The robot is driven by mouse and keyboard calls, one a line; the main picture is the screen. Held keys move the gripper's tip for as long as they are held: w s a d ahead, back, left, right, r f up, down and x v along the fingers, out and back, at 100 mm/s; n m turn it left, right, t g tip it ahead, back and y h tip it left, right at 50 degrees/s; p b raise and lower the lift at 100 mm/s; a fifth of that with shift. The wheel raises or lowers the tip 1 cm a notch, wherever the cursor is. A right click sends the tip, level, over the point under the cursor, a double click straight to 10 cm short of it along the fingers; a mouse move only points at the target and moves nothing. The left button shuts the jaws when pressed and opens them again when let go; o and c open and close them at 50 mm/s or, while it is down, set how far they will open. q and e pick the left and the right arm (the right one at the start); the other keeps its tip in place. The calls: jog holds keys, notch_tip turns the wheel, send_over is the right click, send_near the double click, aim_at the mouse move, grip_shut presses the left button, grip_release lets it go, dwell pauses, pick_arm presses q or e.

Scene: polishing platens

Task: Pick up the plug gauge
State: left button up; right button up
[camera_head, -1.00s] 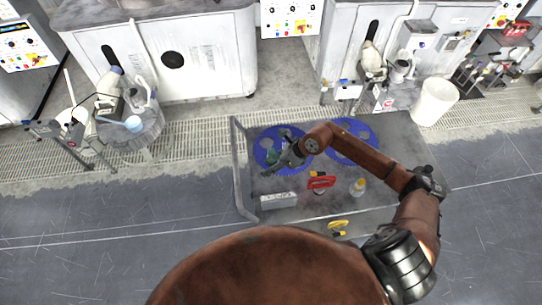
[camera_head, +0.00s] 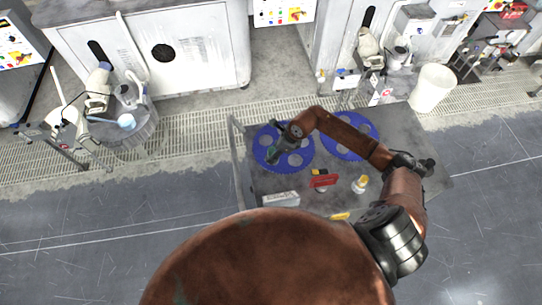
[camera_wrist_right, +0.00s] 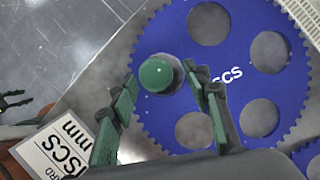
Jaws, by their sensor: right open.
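The plug gauge (camera_wrist_right: 158,75) appears to be the round green-topped piece in the right wrist view, at the edge of a blue toothed platen (camera_wrist_right: 225,120). My right gripper (camera_wrist_right: 162,90) is open, with its green-padded fingers to either side of the green top. I cannot tell whether they touch it.
A white lettered box (camera_head: 281,199) lies in front of the left platen; it also shows in the wrist view (camera_wrist_right: 55,155). A red item (camera_head: 324,181) and a yellow-topped bottle (camera_head: 360,184) stand to the right. A rail (camera_head: 239,165) edges the cart's left side.

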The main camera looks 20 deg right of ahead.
jog(key=shift+x, duration=1.15)
jog(key=shift+w+a+f, duration=0.15)
jog(key=shift+f, duration=0.05)
jog(key=c, duration=1.2)
pick_arm(q)
jog(key=shift+w+r, duration=0.15)
jog(key=shift+w, duration=0.55)
jog(key=shift+w+r, duration=0.15)
jog(key=shift+w, duration=0.55)
pick_arm(e)
grip_shut()
jog(key=shift+r, duration=0.1)
